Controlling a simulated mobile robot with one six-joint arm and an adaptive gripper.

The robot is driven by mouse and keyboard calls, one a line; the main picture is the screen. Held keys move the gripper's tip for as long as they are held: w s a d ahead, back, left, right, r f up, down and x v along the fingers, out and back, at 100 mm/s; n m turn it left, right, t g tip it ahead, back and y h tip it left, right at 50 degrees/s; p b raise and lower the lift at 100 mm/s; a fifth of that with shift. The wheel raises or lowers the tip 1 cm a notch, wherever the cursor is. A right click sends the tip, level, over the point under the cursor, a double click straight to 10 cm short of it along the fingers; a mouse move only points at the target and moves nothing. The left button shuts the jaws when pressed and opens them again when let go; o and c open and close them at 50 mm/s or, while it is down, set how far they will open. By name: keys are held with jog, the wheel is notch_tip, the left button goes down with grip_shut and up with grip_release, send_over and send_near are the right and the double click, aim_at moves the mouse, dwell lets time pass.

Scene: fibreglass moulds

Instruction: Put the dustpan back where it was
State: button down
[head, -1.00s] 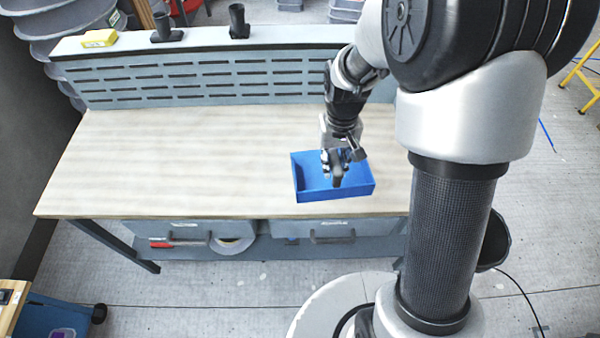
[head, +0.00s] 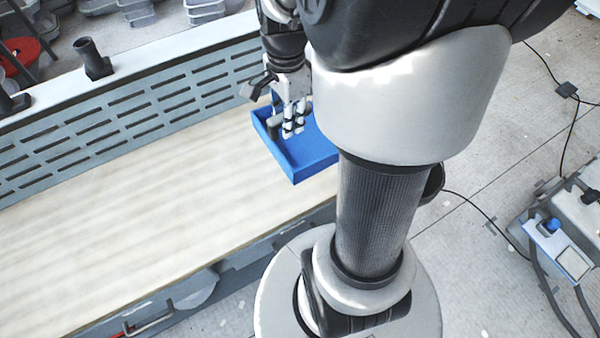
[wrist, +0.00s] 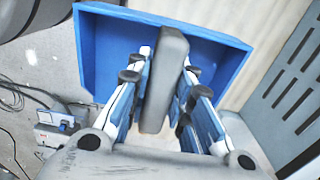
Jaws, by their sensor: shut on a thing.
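The dustpan is a blue, shallow, box-like pan (head: 308,158) with a dark grey handle (wrist: 164,85). In the head view it shows over the right part of the workbench, close to the slotted back panel. My gripper (head: 292,120) is shut on the handle from above. In the wrist view my gripper (wrist: 166,62) has a finger on each side of the handle, and the blue pan (wrist: 88,45) spreads out beyond the fingertips. Whether the pan touches the bench top or hangs above it is hard to tell. My arm hides the bench's right end.
The pale wooden bench top (head: 120,225) is bare to the left. A grey slotted panel (head: 130,120) runs along its back, with a black holder (head: 93,58) on top. A grey case-like unit (head: 565,240) with cables stands on the floor at right.

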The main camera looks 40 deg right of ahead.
notch_tip(320, 180, down, 20)
jog(key=b, duration=0.6)
jog(key=shift+r, duration=0.1)
jog(key=shift+f, duration=0.2)
jog(key=c, duration=1.4)
grip_release()
jog(key=shift+c, duration=0.2)
jog(key=shift+r, duration=0.1)
